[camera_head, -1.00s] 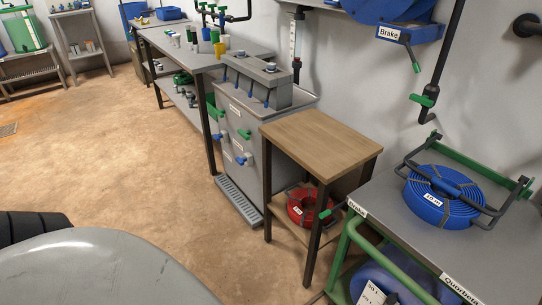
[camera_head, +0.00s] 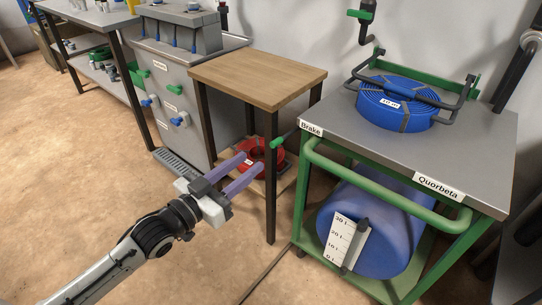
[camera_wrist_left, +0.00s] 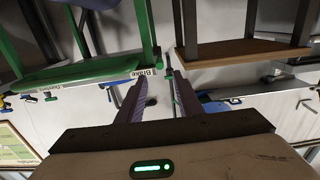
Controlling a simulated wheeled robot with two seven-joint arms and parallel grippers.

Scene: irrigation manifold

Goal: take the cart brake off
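The green cart (camera_head: 318,165) with a grey top stands at the right. A white "Brake" label (camera_head: 311,129) is on its top's left corner; it also shows in the left wrist view (camera_wrist_left: 147,72). A brake lever (camera_head: 278,143) with a green grip and dark rod sticks out left beside that label. My left gripper (camera_head: 252,163) is open, its two purple fingers apart and pointing toward the lever, to its lower left in the head view. Nothing is seen held. In the left wrist view my left gripper (camera_wrist_left: 158,88) faces the cart corner. My right gripper is not in view.
A wooden-topped table (camera_head: 258,78) stands left of the cart, with a red hose coil (camera_head: 268,153) on its lower shelf. A blue hose coil (camera_head: 394,103) lies on the cart, above a blue drum (camera_head: 375,235). The floor at the left is clear.

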